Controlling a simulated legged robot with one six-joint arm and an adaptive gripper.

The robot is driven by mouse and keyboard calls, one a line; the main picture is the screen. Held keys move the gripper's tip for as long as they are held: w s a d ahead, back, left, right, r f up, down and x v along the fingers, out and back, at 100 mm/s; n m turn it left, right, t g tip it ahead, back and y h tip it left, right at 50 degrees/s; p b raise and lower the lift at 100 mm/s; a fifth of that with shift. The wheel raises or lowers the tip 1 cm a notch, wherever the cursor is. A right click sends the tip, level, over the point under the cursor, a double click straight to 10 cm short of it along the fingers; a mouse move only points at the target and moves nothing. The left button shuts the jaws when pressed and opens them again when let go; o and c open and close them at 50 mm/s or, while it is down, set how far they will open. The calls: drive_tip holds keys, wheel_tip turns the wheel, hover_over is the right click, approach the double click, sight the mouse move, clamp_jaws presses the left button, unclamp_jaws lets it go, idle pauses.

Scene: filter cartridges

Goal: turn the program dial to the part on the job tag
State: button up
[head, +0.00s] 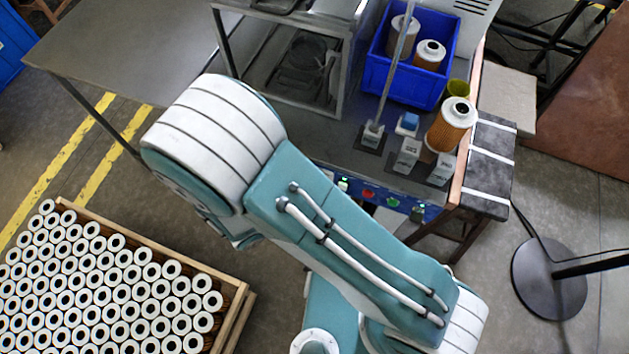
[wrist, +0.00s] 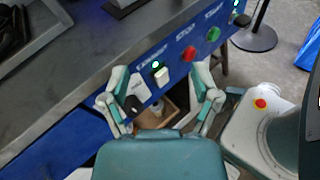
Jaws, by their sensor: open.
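In the wrist view, a black knob (wrist: 133,105) sits on a white plate at the left of the blue control panel (wrist: 172,50); it looks like the program dial, but its markings are too small to read. My gripper (wrist: 160,80) is open and empty, its fingers spread in front of the panel. The left finger overlaps the edge of the knob's plate in the picture; I cannot tell whether they touch. In the head view my arm hides the gripper and part of the panel (head: 391,201). I cannot make out a job tag in either view.
The panel also bears a white rocker switch (wrist: 161,76), a red button (wrist: 187,53), a green button (wrist: 213,33) and another black knob (wrist: 242,20). On the bench are an orange cartridge (head: 450,128) and a blue bin (head: 405,82). A crate of cartridges (head: 238,312) stands lower left.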

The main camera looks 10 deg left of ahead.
drive_tip(key=s+a+f+n+t+y, duration=0.5)
drive_tip(key=f+n+t+y, duration=0.25)
drive_tip(key=f+n, duration=0.3)
drive_tip(key=x, duration=1)
drive_tip(key=shift+w+r, duration=0.15)
drive_tip(key=shift+r, duration=0.15)
clamp_jaws()
